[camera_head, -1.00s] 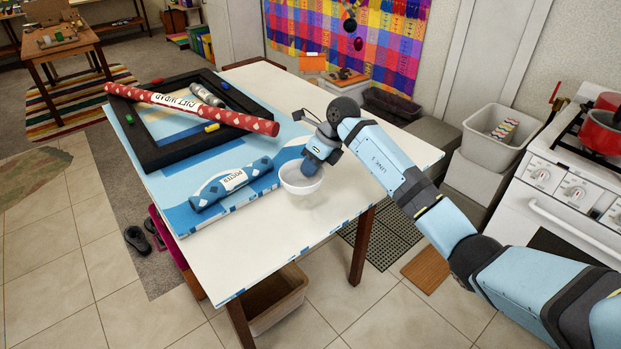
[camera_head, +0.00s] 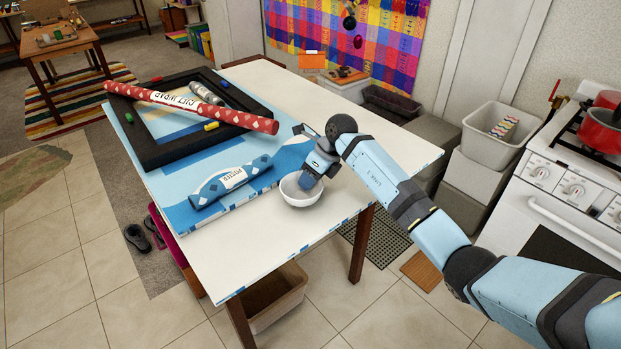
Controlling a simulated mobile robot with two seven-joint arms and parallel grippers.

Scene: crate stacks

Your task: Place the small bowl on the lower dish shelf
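The small bowl (camera_head: 300,195) is white and round. It is upright, low over or on the white table near its front edge; I cannot tell if it touches the tabletop. My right gripper (camera_head: 309,182) reaches down at the bowl's right far rim, with its fingertips partly hidden by the bowl. It appears shut on the rim. My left gripper is not in view. I see no dish shelf in this view.
The white table (camera_head: 385,150) holds a blue wrapped roll (camera_head: 230,182), a red gift wrap roll (camera_head: 190,105) and a black frame (camera_head: 150,155). Its right side is clear. A stove (camera_head: 570,185) with a red pot (camera_head: 600,130) and a grey bin (camera_head: 490,140) stand at right.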

